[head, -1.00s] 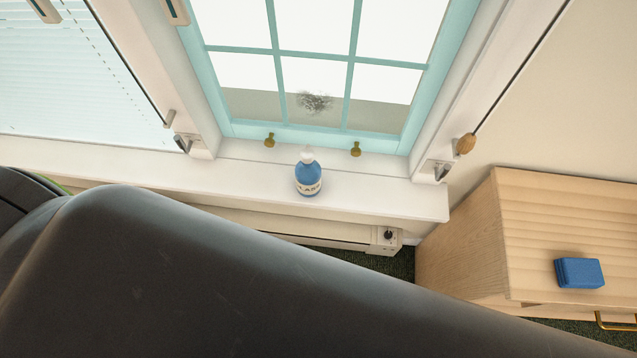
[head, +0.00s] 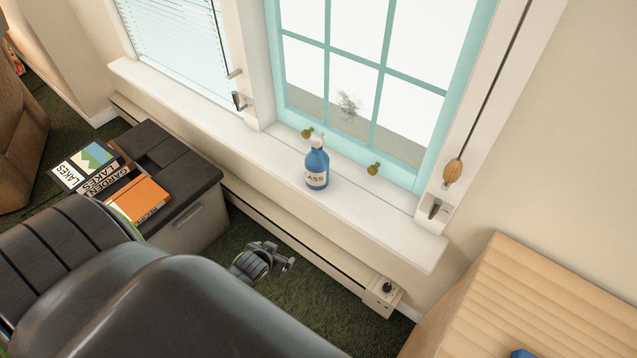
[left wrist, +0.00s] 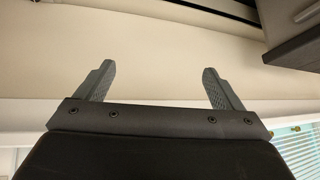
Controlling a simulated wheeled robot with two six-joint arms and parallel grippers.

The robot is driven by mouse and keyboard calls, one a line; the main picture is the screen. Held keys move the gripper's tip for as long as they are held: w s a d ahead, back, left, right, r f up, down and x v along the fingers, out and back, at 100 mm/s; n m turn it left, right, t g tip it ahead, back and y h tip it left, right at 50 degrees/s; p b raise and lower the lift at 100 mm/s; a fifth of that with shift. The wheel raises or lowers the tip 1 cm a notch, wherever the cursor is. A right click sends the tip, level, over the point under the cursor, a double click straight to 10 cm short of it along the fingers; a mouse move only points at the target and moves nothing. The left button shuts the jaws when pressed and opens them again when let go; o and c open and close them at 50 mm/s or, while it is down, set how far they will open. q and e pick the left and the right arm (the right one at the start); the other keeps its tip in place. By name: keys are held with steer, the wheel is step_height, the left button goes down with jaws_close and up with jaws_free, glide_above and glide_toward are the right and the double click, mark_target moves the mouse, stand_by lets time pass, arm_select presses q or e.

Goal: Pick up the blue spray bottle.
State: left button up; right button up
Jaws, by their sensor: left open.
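The blue spray bottle (head: 316,167) stands upright on the white window sill (head: 376,219) in the head view. It has a white top and a pale label. My left gripper (head: 277,259) is below and left of the bottle in the head view, lower than the sill and apart from it. In the left wrist view my left gripper (left wrist: 158,76) has its two fingers spread with nothing between them. The bottle does not show in that view. My right gripper is not in view.
A dark-topped cabinet (head: 196,172) with books (head: 140,199) stands at the left. A wooden cabinet (head: 540,305) is at the lower right, with a blue object (head: 521,353) at the frame edge. A baseboard heater (head: 300,243) runs below the sill.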

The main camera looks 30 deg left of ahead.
arm_select(q)
steer(key=w+r+t+b, duration=0.35)
steer(key=w+r, duration=0.45)
steer(key=r, duration=0.3)
steer(key=n+t+b, duration=0.1)
steer(key=t+b, duration=0.2)
steer(key=b, duration=0.1)
glide_toward(312, 167)
steer(key=shift+g, duration=0.25)
steer(key=x, duration=0.3)
steer(key=b+x, duration=0.1)
steer(key=x, duration=0.5)
steer(key=shift+w+r, duration=0.2)
steer(key=shift+r, duration=0.05)
steer(key=x, duration=0.4)
steer(key=shift+b, duration=0.3)
steer(key=shift+w, duration=0.25)
steer(key=c, duration=1.4)
steer(key=shift+c, duration=0.7)
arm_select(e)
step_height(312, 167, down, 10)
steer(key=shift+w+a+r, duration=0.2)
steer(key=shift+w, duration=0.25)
